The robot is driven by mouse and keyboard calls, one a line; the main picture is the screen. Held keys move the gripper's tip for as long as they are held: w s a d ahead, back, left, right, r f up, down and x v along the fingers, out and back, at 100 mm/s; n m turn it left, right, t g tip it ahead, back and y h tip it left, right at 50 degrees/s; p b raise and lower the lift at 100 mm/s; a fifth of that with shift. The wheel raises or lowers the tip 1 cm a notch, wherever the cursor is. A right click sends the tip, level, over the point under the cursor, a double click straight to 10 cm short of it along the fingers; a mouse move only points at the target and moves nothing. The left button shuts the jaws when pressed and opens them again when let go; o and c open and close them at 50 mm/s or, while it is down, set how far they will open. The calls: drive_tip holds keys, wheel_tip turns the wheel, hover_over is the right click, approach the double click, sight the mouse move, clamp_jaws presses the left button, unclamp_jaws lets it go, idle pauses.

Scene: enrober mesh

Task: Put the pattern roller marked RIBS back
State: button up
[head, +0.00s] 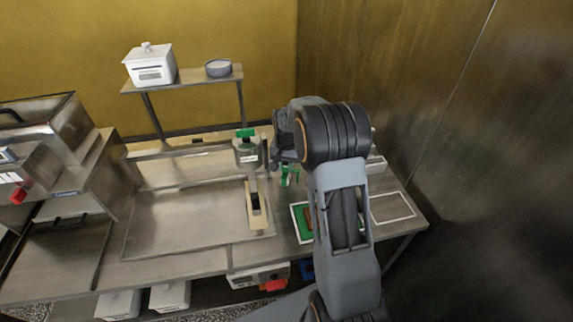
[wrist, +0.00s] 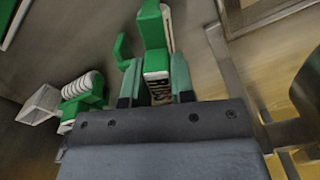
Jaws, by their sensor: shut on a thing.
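In the wrist view my gripper (wrist: 155,95) is shut on a green piece with a pale label (wrist: 158,88) between its fingers. The label's dark letters look like RIBS, so I take it as the RIBS pattern roller; a green block (wrist: 152,25) rises beyond the fingers. Left of it is another green piece with a white ribbed roller (wrist: 82,88), apart from my gripper. In the head view my arm hides most of the gripper. Small green parts (head: 288,175) show just below my wrist there; I cannot tell whether they are the held roller.
A metal tray (head: 165,225) covers the bench's left part, with a pale upright piece (head: 258,218) at its right edge. A green-topped grey item (head: 246,152) stands behind. A white-edged green mat (head: 302,232) and a white outlined rectangle (head: 392,208) lie right. A shelf (head: 190,83) stands at the back.

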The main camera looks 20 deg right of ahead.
drive_tip(key=shift+f, duration=0.15)
drive_tip(key=shift+s+f+b, duration=0.15)
drive_tip(key=shift+f+b, duration=0.25)
drive_tip(key=shift+f, duration=0.15)
clamp_jaws()
drive_tip(key=o, duration=0.9)
unclamp_jaws()
drive_tip(key=shift+s+f, duration=0.1)
drive_tip(key=shift+a, duration=0.1)
wheel_tip(320, 180, up, 13)
drive_tip(key=s+a+r+n+t, duration=0.25)
drive_tip(key=s+a+r, duration=0.25)
drive_tip(key=s, duration=0.4)
drive_tip(key=s+a+f+n, duration=0.1)
drive_tip(key=s, duration=0.3)
drive_tip(key=s+a+f+n+t, duration=0.1)
drive_tip(key=s+n, duration=0.1)
drive_tip(key=s, duration=0.3)
drive_tip(key=s+a+f+n, duration=0.1)
drive_tip(key=s, duration=0.3)
drive_tip(key=shift+s+a+f+t, duration=0.3)
drive_tip(key=shift+a+f+t, duration=0.05)
drive_tip(key=shift+a+f, duration=0.05)
